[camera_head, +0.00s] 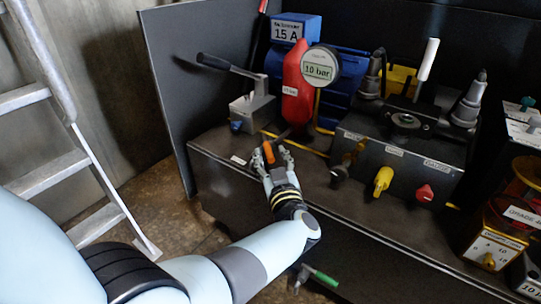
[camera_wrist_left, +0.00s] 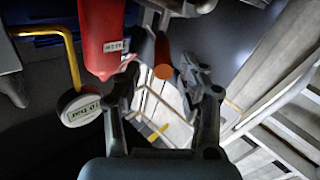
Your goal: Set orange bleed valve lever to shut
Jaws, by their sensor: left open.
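The orange lever (camera_head: 268,153) stands at the front left of the dark bench top, below the red cylinder. My left gripper (camera_head: 271,157) is open, with its fingers around the lever's place. In the left wrist view the lever's round orange end (camera_wrist_left: 163,71) shows between the two open fingers of the gripper (camera_wrist_left: 170,80). I cannot tell if either finger touches it. The lever's lower part and valve body are largely hidden by the gripper. My right gripper is not in view.
A red cylinder (camera_head: 297,85) with a 10 bar gauge (camera_head: 319,67) stands just behind. A black-handled pump (camera_head: 252,105) is at the left. A block with yellow and red knobs (camera_head: 400,155) is at the right. A green handle (camera_head: 325,279) sticks out below. A ladder (camera_head: 50,180) stands left.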

